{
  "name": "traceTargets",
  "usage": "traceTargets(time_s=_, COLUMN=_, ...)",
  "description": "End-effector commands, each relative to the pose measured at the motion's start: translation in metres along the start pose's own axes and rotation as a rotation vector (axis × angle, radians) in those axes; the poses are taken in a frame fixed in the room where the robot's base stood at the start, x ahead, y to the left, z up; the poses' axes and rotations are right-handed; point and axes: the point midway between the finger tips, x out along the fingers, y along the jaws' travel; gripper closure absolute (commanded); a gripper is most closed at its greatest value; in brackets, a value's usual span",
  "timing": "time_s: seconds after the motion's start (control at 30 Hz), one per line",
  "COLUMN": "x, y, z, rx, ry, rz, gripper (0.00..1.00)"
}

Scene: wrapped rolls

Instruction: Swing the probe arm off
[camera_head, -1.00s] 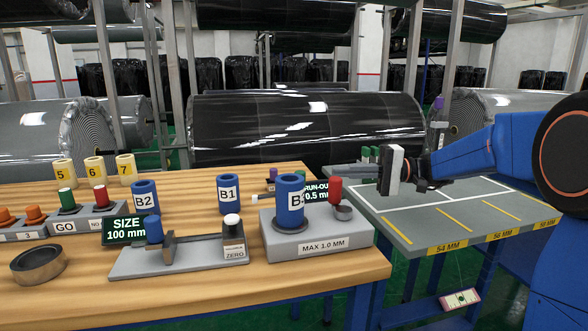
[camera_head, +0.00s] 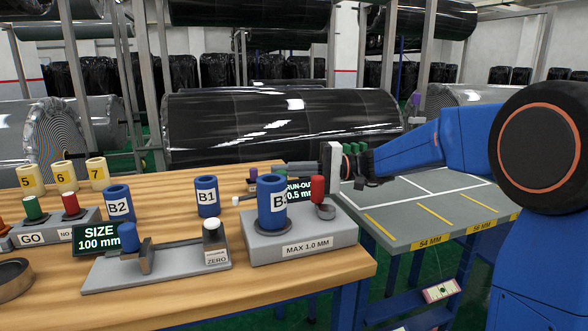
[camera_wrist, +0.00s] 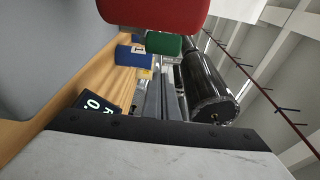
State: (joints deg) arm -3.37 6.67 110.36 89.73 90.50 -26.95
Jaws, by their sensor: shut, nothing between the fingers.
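My gripper (camera_head: 333,165) is shut and empty, close to the red knob (camera_head: 317,188) at the right end of the grey gauge block labelled MAX 1.0 MM (camera_head: 262,246). I cannot tell whether they touch. A blue cylinder (camera_head: 271,200) marked B stands upright on the block. A thin arm with a pale tip (camera_head: 236,201) shows just left of that cylinder; I take it for the probe arm, and the rest is hidden. In the wrist view, a large red part (camera_wrist: 152,12) is at the top, with the shut jaws (camera_wrist: 160,145) below.
The RUN-OUT display (camera_head: 300,192) stands behind the block. Blue cylinders B1 (camera_head: 206,196) and B2 (camera_head: 119,206) and the ZERO fixture (camera_head: 180,262) are left of it. A grey marked table (camera_head: 405,232) lies right, its top clear.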

Motion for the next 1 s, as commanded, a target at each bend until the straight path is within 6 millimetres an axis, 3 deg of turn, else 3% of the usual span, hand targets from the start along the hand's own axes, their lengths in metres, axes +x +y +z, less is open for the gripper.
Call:
traceTargets(time_s=0.3, x=-0.01, y=-0.001, z=0.026, rx=-0.002, ry=0.001, rz=0.0, gripper=1.0)
traceTargets(time_s=1.0, x=-0.014, y=-0.001, z=0.034, rx=-0.002, ry=0.081, rz=-0.001, gripper=1.0)
